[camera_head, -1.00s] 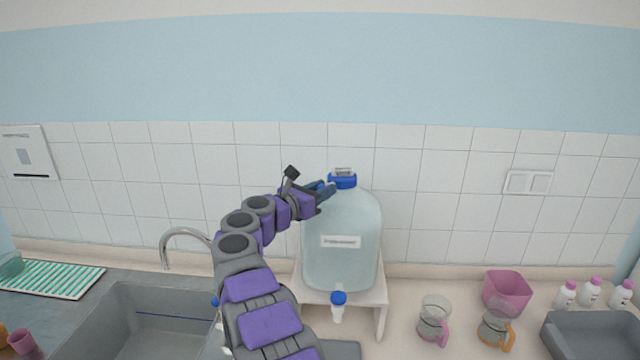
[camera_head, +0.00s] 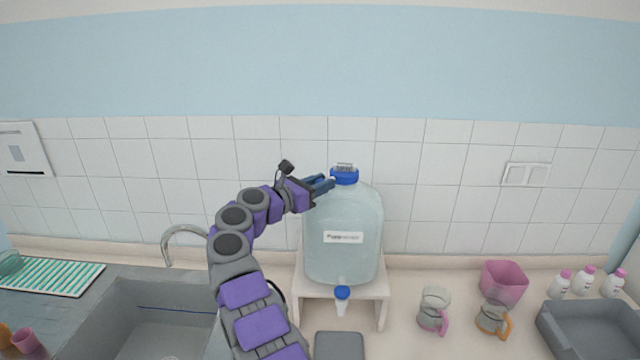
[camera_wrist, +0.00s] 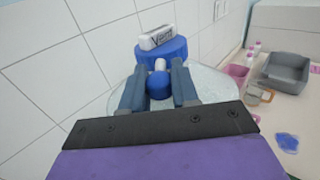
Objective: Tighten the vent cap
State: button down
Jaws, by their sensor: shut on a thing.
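A large clear bottle (camera_head: 343,215) of liquid stands upright on a white stand, topped by a wide blue lid (camera_head: 344,176). In the wrist view the lid (camera_wrist: 168,50) carries a white tag reading "Vent" (camera_wrist: 157,37). A small blue vent cap (camera_wrist: 159,86) on a short white stem sits at the lid's near side, between my fingers. My gripper (camera_head: 328,183) reaches in from the left at lid height. In the wrist view my gripper (camera_wrist: 159,88) is shut on the vent cap, one finger on each side. The cap is hidden in the head view.
The white stand (camera_head: 385,292) holds the bottle, with a blue-topped tap (camera_head: 342,293) at its front. A sink (camera_head: 165,325) and faucet (camera_head: 185,230) lie left. Two jugs (camera_head: 434,308), a pink container (camera_head: 503,283), small bottles and a grey tray (camera_head: 590,330) stand right.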

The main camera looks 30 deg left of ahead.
jog(key=shift+r+t, duration=0.3)
jog(key=shift+r, duration=0.5)
jog(key=c, duration=1.3)
grip_release()
jog(key=shift+a, duration=0.1)
jog(key=shift+o, duration=1)
jog(key=shift+w+a+f, duration=0.1)
jog(key=shift+w+f, duration=0.05)
jog(key=shift+o, duration=1.1)
jog(key=shift+a, duration=0.2)
jog(key=shift+f, duration=0.1)
jog(key=shift+d+f, duration=0.1)
jog(key=shift+d+f, duration=0.15)
jog(key=shift+s+a+f+b, duration=0.1)
jog(key=shift+s+a+b, duration=0.1)
jog(key=shift+s+b, duration=0.3)
jog(key=b+v, duration=0.3)
jog(key=v, duration=1.3)
jog(key=shift+a+r, duration=0.3)
jog(key=shift+r, duration=0.1)
